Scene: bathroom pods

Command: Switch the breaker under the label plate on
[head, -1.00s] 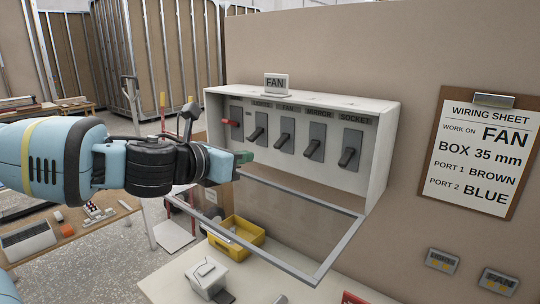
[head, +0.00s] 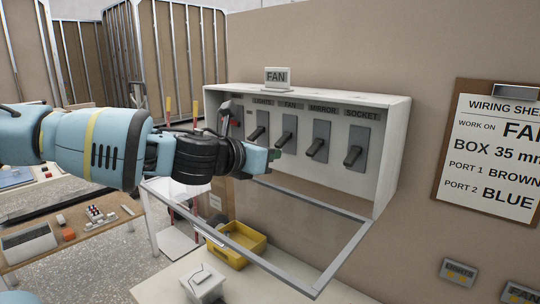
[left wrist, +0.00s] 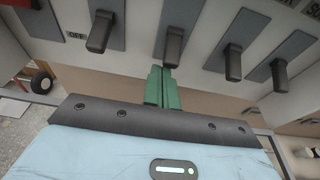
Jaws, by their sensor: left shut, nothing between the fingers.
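An open white breaker box (head: 392,150) on the tan wall holds a row of breakers with black levers, under strips reading LIGHTS, FAN, MIRROR and SOCKET. A small white FAN plate (head: 276,77) stands on its top. The FAN breaker (head: 287,133) is a grey plate whose lever hangs down; the lever also shows in the left wrist view (left wrist: 173,45). The other black levers point down too. My left gripper (head: 273,154) is shut and empty, its green fingertips just below the FAN lever; contact is unclear. My right gripper is out of view.
The box's clear framed cover (head: 340,265) hangs open below it, under my left gripper. A red-handled switch (head: 233,121) sits at the box's left end, partly hidden by my arm. A yellow bin (head: 238,243) and white box (head: 204,284) stand below. A wiring sheet (head: 500,155) hangs right.

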